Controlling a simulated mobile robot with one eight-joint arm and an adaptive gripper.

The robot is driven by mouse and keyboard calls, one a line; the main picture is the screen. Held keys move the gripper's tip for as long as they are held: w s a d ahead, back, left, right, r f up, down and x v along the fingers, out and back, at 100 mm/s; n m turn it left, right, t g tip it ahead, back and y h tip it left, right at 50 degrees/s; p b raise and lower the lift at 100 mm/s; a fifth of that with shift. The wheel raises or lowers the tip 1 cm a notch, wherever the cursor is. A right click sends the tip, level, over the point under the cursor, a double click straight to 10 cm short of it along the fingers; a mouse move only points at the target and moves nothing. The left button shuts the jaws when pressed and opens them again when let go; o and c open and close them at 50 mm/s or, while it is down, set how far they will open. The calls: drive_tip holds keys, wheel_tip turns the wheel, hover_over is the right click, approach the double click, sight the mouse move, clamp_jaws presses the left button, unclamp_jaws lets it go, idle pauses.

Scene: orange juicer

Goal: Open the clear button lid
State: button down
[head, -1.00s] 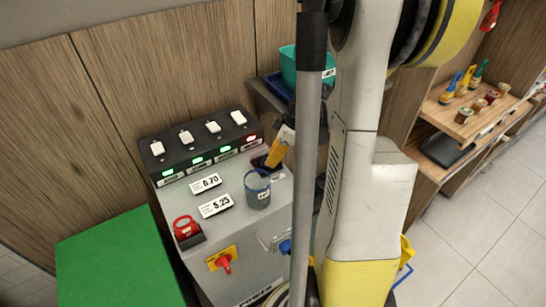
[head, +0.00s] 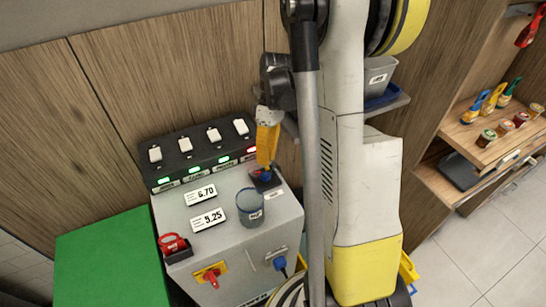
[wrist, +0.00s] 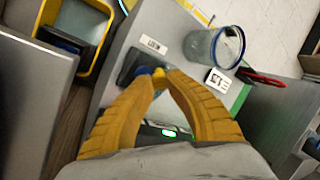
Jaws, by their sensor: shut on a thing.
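My gripper (head: 265,165), with orange fingers, points down at the back right of the grey machine top. Its fingertips are closed together on a small blue knob (head: 265,176) on a black base (head: 272,185). In the wrist view, the gripper (wrist: 157,76) meets the blue knob (wrist: 143,71) on the black base (wrist: 128,66); the fingers hide part of it. A clear cylindrical cover with a blue rim (head: 250,207) stands just in front and left of the gripper, apart from it. It also shows in the wrist view (wrist: 213,47); I cannot make out anything inside it.
A black strip with white switches and lit lamps (head: 205,155) lies behind. Two price labels (head: 201,195), a red switch (head: 173,245) and a red-yellow switch (head: 211,275) are nearby. My arm stands to the right. A green block (head: 110,260) is at left.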

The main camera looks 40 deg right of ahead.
drive_tip(key=shift+w+r+g, duration=0.1)
drive_tip(key=shift+w+g, duration=0.25)
drive_tip(key=shift+g, duration=0.05)
drive_tip(key=c, duration=1.2)
unclamp_jaws()
drive_tip(key=shift+w, duration=0.15)
drive_tip(key=shift+r, duration=0.1)
drive_tip(key=v, duration=1.1)
drive_tip(key=shift+d+r, duration=0.25)
drive_tip(key=shift+r, duration=0.05)
